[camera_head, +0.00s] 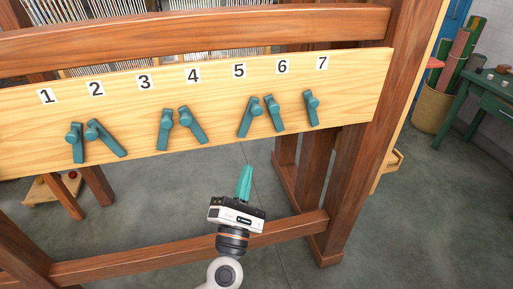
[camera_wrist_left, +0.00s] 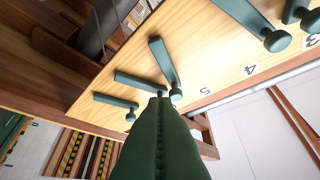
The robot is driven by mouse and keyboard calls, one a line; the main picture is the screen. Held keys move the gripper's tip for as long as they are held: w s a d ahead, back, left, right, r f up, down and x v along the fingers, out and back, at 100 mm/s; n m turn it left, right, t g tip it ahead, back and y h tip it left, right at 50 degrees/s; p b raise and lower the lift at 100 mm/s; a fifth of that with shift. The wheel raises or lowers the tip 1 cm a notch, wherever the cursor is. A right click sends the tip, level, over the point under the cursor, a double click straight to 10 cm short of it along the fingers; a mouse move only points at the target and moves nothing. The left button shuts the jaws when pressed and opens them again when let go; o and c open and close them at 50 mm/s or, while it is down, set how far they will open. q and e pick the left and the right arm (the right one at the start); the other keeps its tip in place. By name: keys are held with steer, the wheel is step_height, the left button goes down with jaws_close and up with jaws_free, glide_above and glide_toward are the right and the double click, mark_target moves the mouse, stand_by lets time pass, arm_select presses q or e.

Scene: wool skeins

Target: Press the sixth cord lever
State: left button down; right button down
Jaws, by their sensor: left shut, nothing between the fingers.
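A pale wooden board (camera_head: 210,112) carries a row of teal levers under number labels 1 to 7. The sixth lever (camera_head: 273,116) hangs below label 6 (camera_head: 282,66), leaning slightly, its lower end to the right. My left gripper (camera_head: 245,172) is shut and empty, its teal fingers pointing up below the board, left of the sixth lever's lower end. In the left wrist view the closed fingers (camera_wrist_left: 160,98) cover part of the sixth lever (camera_wrist_left: 138,83); whether they touch cannot be told. My right gripper is out of view.
The fifth lever (camera_head: 247,118) leans close on the left, and the seventh lever (camera_head: 312,108) stands to the right. A wooden crossbar (camera_head: 180,252) of the loom runs low behind my arm. Open floor shows below the board. A green table (camera_head: 490,95) is at far right.

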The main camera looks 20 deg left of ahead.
arm_select(q)
steer(key=p, duration=0.3)
glide_toward(277, 118)
steer(key=a+r, duration=0.3)
steer(key=a, duration=0.1)
steer(key=w+d+r, duration=0.1)
steer(key=w+d+r+p, duration=0.1)
steer(key=r, duration=0.1)
steer(key=shift+w+r, duration=0.1)
steer(key=shift+r+p, duration=0.1)
steer(key=shift+p, duration=0.25)
steer(key=w+d+m+g+h+p, duration=0.1)
steer(key=m+p, duration=0.1)
steer(key=p, duration=0.3)
steer(key=d+r+m+g+h+p, duration=0.1)
steer(key=m+p, duration=0.1)
steer(key=p, duration=0.3)
steer(key=w+d+r+m+h+p, duration=0.1)
steer(key=m+p, duration=0.1)
steer(key=p, duration=0.3)
steer(key=shift+w+d+r+m+g, duration=0.1)
steer(key=shift+w+d+m+g, duration=0.25)
steer(key=shift+d+m+g, duration=0.05)
steer(key=shift+d+r, duration=0.1)
steer(key=shift+d, duration=0.05)
